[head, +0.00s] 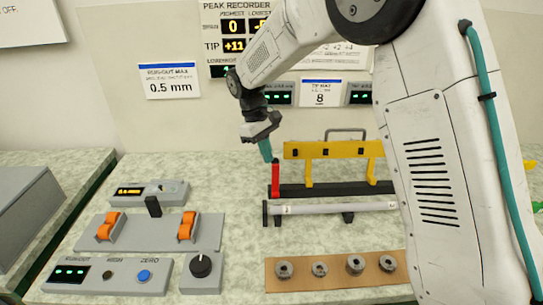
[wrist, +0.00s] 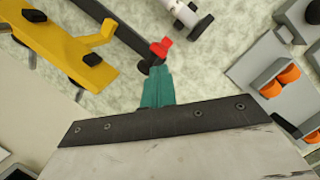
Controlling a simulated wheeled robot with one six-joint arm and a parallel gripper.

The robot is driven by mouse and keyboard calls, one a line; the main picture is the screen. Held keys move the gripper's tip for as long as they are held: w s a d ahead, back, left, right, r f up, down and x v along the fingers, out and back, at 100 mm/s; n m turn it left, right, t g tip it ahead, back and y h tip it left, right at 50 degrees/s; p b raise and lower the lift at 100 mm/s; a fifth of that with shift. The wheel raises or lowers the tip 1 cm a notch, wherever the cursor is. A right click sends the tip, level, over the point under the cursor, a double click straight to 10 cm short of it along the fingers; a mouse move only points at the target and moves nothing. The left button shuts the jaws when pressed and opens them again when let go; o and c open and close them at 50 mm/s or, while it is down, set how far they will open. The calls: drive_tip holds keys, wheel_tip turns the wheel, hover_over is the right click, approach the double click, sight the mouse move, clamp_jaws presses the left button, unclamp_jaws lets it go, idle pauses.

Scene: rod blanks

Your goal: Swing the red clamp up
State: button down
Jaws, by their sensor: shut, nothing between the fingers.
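The red clamp (head: 276,181) stands upright at the left end of a long black base bar (head: 325,190). My gripper (head: 268,158) is just above and slightly left of its top, with its teal fingers together and nothing between them. In the wrist view the fingers (wrist: 157,72) point at the red clamp (wrist: 162,47), whose top shows just beyond their tips. I cannot tell whether they touch it.
A yellow rack (head: 330,151) with a grey handle stands behind the bar. A grey rod (head: 330,208) lies on black supports in front. A brown board (head: 340,270) with several metal collars is nearer. Left are orange-clipped rests (head: 150,233) and a control panel (head: 108,275).

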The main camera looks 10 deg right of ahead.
drive_tip(key=shift+w+d+f, duration=0.15)
drive_tip(key=shift+w+f, duration=0.05)
drive_tip(key=shift+w, duration=0.4)
idle(0.3)
